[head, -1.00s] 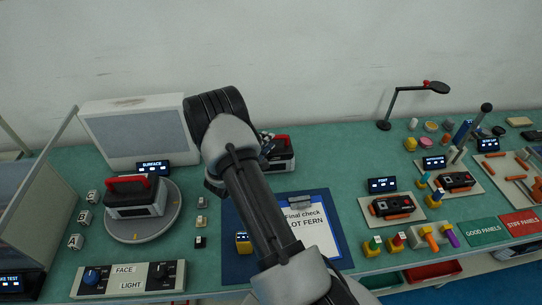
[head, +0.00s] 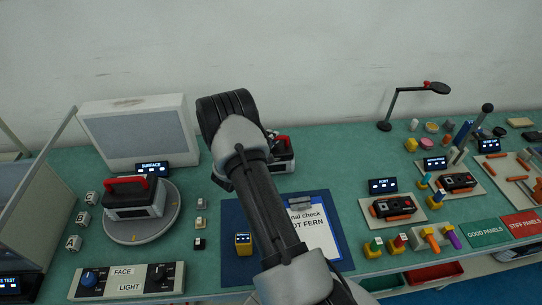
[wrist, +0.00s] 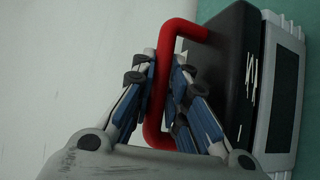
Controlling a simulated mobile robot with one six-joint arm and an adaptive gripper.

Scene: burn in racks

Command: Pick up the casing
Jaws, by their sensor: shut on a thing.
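A casing (head: 283,163) with a black top, pale side and red handle is at the back middle of the bench, partly hidden behind my arm in the head view. The wrist view shows its black top (wrist: 233,65) and red handle (wrist: 182,28) close up. My gripper (wrist: 166,72) has one finger on each side of the handle and is shut on it. In the head view the fingers are mostly hidden, and I cannot tell whether the casing touches the bench. A second, similar casing (head: 135,200) sits on a round grey turntable (head: 165,222) at left.
A light panel box (head: 140,130) stands at the back left. Fixtures with black-and-orange units (head: 392,207) and a lamp (head: 392,105) are at right. Bench behind the clipboard looks clear.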

